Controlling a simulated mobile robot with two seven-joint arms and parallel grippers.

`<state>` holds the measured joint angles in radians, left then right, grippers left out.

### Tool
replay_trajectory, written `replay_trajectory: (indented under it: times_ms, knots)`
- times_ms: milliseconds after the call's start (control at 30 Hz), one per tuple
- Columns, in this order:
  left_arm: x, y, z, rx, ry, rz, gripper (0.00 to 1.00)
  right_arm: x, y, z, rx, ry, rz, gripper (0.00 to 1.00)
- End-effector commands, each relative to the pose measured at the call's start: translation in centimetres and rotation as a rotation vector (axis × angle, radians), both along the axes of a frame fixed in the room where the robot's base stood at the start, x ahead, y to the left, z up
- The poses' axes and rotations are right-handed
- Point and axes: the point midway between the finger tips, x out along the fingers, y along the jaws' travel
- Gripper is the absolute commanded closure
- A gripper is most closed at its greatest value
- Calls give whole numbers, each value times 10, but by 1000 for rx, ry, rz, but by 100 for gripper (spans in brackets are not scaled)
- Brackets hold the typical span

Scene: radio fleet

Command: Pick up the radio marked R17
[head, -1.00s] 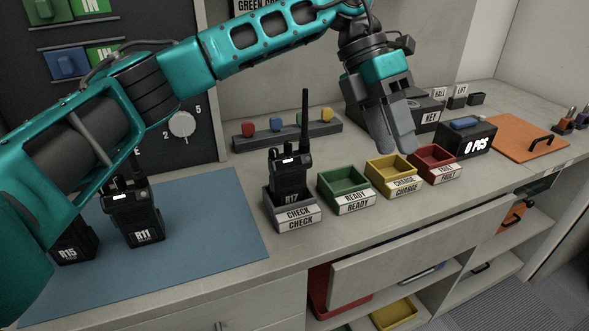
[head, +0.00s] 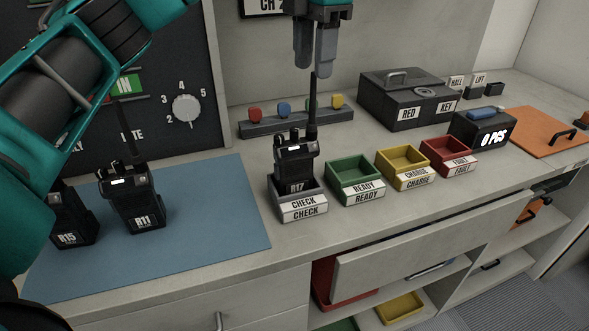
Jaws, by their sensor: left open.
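The black radio marked R17 (head: 295,168) stands upright in the grey tray labelled CHECK (head: 301,207), its antenna pointing up. My left gripper (head: 316,70) hangs above it with its fingers pointing down. The gripper is open and empty. My right gripper is not in view.
Radios R11 (head: 131,198) and R15 (head: 70,218) stand on the blue mat (head: 208,225) at left. Green (head: 355,176), yellow (head: 403,164) and red (head: 449,153) trays stand right of the CHECK tray. A rack (head: 296,122) with coloured knobs is behind R17. A drawer (head: 425,245) stands open below.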

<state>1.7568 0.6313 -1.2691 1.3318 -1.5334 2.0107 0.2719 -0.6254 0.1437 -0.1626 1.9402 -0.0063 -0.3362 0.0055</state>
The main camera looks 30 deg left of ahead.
Motion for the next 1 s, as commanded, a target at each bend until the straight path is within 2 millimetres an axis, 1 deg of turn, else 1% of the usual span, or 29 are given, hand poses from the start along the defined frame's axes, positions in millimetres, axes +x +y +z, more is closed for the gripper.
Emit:
replay_trajectory:
  times_ms: [133, 200, 400, 500, 700, 767, 1000]
  knots:
    - [0, 0, -11, -2, 1, -1, 58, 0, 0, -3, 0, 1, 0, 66]
    - [0, -1, -22, -1, 3, -1, 58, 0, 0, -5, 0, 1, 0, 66]
    - [0, -1, -48, -2, 1, 0, 58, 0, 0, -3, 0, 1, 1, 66]
    - [0, -1, -54, -1, 0, -1, 58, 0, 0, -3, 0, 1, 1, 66]
    - [0, -1, -55, -2, -1, -1, 58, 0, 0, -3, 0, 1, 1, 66]
    - [0, -1, -55, -2, -1, -1, 62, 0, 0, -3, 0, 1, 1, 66]
    - [0, -1, -55, -2, -1, -1, 85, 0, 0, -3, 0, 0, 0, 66]
